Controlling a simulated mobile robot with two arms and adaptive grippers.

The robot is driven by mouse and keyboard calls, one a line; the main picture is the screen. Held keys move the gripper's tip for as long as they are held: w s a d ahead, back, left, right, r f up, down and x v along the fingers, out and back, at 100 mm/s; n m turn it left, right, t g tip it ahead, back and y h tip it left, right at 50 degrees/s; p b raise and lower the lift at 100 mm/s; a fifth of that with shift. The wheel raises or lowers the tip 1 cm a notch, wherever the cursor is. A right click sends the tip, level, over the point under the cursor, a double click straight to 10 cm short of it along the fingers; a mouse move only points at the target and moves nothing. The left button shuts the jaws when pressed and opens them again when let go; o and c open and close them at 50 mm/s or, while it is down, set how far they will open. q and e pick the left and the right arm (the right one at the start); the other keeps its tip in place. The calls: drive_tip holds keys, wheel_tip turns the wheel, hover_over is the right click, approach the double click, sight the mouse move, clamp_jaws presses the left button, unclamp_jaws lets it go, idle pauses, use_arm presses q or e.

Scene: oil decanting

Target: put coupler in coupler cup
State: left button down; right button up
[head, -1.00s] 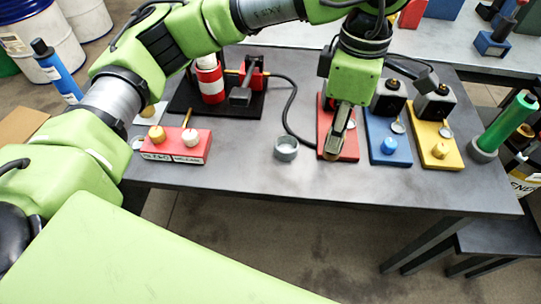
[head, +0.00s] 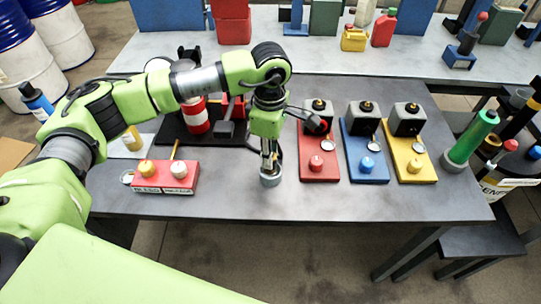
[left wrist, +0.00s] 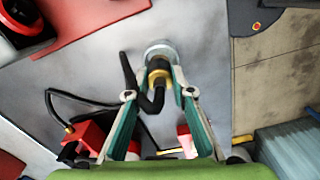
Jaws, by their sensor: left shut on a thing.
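The coupler (left wrist: 158,76) is a brass-coloured fitting on a black hose. My left gripper (head: 268,163) is shut on it; the left wrist view shows the fingers (left wrist: 160,88) on either side of it. The coupler cup (head: 270,179) is a small grey round cup near the table's front edge, directly below my left gripper. It also shows in the left wrist view (left wrist: 158,47), where the coupler overlaps its mouth. I cannot tell how deep the coupler sits in it. My right gripper is not in view.
The red (head: 320,172), blue (head: 366,174) and yellow (head: 414,174) stations stand to the right of the cup. A red block with two knobs (head: 165,178) stands to the left. A black tray (head: 176,131) lies behind. The table front between block and cup is clear.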

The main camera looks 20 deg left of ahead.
use_arm(q)
drive_tip(key=shift+s+f+p, duration=0.15)
drive_tip(key=shift+f+p, duration=0.15)
drive_tip(key=shift+f, duration=0.75)
drive_tip(key=shift+d+f, duration=0.1)
drive_tip(key=shift+f, duration=0.05)
drive_tip(key=c, duration=2.2)
unclamp_jaws()
drive_tip(key=o, duration=0.4)
drive_tip(key=shift+o, duration=0.2)
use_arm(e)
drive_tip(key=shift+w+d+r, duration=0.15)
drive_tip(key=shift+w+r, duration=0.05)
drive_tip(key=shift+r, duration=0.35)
